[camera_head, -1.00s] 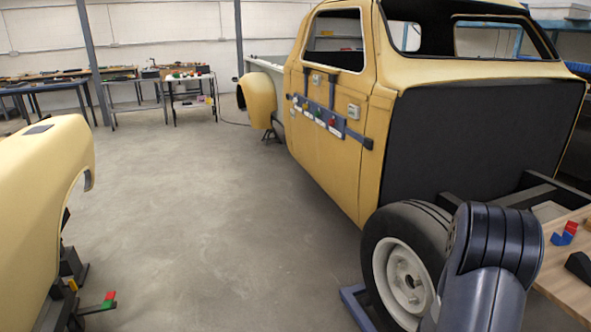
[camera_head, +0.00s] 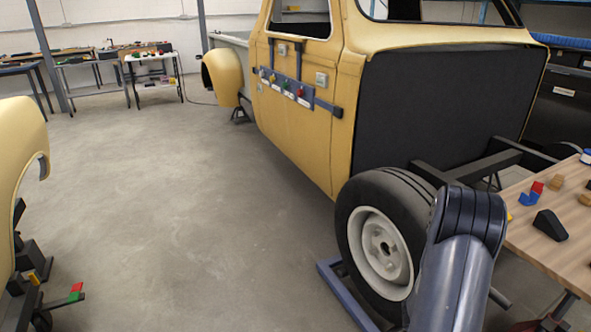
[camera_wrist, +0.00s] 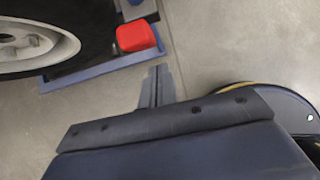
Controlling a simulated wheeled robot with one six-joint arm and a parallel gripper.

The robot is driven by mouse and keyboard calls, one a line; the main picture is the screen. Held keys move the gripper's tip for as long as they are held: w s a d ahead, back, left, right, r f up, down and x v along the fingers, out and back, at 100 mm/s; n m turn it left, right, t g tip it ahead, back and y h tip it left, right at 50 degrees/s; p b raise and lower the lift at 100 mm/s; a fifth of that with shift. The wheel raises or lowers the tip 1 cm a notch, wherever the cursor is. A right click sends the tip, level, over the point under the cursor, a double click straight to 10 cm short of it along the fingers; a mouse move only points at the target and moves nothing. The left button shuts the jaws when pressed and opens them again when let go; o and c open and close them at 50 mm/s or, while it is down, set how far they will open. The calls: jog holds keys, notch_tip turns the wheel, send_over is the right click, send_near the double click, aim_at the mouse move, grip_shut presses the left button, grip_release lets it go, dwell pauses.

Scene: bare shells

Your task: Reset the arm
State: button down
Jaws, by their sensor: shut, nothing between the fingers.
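My arm (camera_head: 455,255) shows at the lower right of the head view, in front of the truck's wheel. Its far end hides my gripper there. In the wrist view, the dark wrist housing fills the bottom, and my gripper (camera_wrist: 158,74) sticks out above it as two narrow grey fingers, pressed together with nothing between them. The fingers are over bare concrete floor, below a red block (camera_wrist: 135,37) in the picture. The block is by a blue stand, close to the wheel; I cannot tell exactly what it rests on.
A yellow truck shell (camera_head: 300,130) stands ahead with a wheel (camera_head: 380,245) at its front corner. A wooden table (camera_head: 560,235) with several small blocks is at the right. A yellow body panel (camera_head: 20,165) is at the left. The floor (camera_head: 190,230) between is clear.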

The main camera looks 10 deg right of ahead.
jog(key=a+f+h+b, duration=0.1)
jog(key=b, duration=0.2)
jog(key=a+f+t+h+b, duration=0.1)
jog(key=f+b, duration=0.1)
jog(key=b, duration=0.2)
jog(key=shift+h, duration=0.3)
jog(key=shift+r, duration=0.1)
dwell(0.3)
